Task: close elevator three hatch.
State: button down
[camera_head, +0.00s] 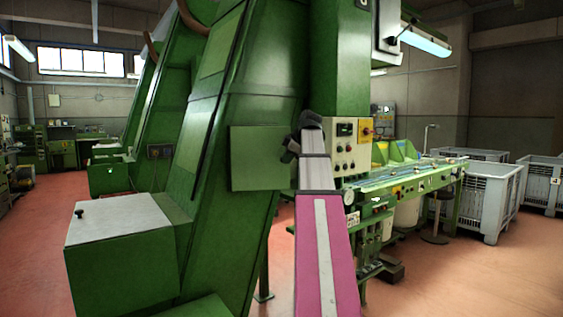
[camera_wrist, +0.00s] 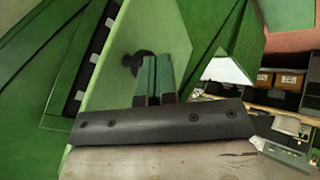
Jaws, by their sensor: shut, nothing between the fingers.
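The elevator hatch (camera_head: 258,158) is a square green panel on the side of the nearest green elevator (camera_head: 205,130), in the middle of the head view. In the wrist view the hatch (camera_wrist: 165,30) fills the upper middle and bears a round dark knob (camera_wrist: 145,58). A dark gap with a row of pale cleats (camera_wrist: 88,68) shows along the hatch's left side, so it appears open. My gripper (camera_head: 289,148) is at the hatch's right edge. In the wrist view my gripper's fingers (camera_wrist: 155,60) are together and empty, beside the knob; contact cannot be told.
A green box with a grey lid (camera_head: 118,215) stands at the elevator's foot. A control panel (camera_head: 345,145) and a green workbench (camera_head: 400,182) are right of my arm. Grey crates (camera_head: 480,205) stand farther right. Red floor (camera_head: 30,260) is clear at the left.

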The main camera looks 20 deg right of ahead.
jog(key=w+d+n, duration=0.1)
jog(key=w+d, duration=0.1)
jog(key=w, duration=0.8)
jog(key=shift+w+d+y, duration=0.2)
jog(key=shift+d+y, duration=0.1)
jog(key=shift+d, duration=0.05)
